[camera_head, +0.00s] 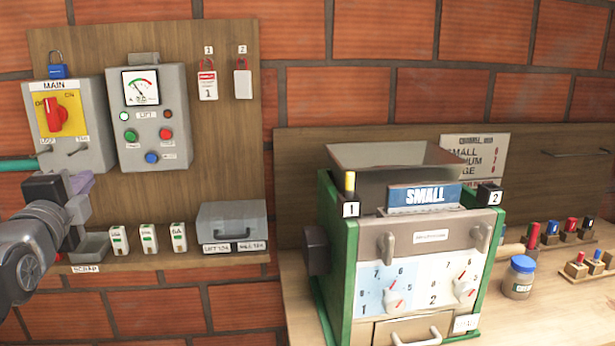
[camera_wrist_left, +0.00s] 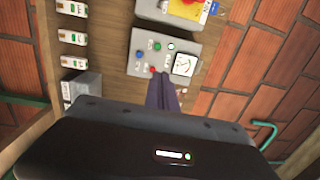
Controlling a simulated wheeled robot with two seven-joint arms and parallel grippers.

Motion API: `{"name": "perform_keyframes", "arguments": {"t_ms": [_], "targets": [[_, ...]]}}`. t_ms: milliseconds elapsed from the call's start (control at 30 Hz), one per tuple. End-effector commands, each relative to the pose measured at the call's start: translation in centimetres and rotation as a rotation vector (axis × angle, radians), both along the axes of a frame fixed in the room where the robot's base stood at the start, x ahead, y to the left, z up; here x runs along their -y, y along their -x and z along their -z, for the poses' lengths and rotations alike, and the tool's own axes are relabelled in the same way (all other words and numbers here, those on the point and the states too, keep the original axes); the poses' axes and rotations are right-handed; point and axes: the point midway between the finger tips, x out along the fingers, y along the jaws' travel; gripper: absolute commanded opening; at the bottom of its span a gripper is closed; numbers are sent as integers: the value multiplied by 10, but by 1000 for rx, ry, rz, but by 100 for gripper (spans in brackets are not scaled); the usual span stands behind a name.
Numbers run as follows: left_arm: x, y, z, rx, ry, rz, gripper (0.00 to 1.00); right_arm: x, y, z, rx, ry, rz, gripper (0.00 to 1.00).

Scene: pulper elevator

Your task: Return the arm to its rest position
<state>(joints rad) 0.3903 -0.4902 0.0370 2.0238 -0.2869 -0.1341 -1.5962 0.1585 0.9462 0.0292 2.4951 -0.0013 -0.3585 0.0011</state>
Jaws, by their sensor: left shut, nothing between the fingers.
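My left arm comes in from the left edge in the head view. Its gripper (camera_head: 84,184) is shut and empty, in front of the lower left of the wooden panel, just below the grey MAIN switch box (camera_head: 92,122). In the left wrist view the closed fingers (camera_wrist_left: 162,90) point toward the grey LIFT control box (camera_wrist_left: 158,52). That box also shows in the head view (camera_head: 150,118), with a gauge, lamps and buttons. I cannot tell whether the fingers touch anything. My right gripper is in neither view.
A SCRAP tray (camera_head: 92,246), several white fuse-like blocks (camera_head: 148,238) and a grey case (camera_head: 232,226) sit on the panel's shelf. A green machine (camera_head: 340,262) marked SMALL stands on the bench at right, beside a blue-lidded jar (camera_head: 519,278).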

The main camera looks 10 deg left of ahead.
Motion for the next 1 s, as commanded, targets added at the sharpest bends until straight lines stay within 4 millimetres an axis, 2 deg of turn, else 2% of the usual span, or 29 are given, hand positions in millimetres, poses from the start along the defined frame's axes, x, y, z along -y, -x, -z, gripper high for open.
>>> {"name": "perform_keyframes", "arguments": {"t_ms": [367,467,533,667,767,867,1000], "targets": [[1,0,-1,104,243,15,0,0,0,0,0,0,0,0],[3,-1,5,143,360,24,0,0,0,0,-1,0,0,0],[5,-7,20,160,468,31,0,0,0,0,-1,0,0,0],[16,-29,67,157,700,43,0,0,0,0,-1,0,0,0],[29,-48,114,131,880,42,0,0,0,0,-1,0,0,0],[51,-67,178,76,1087,21,0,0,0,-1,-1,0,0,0],[96,-82,285,-37,1384,-55,0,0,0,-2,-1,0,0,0]]}}
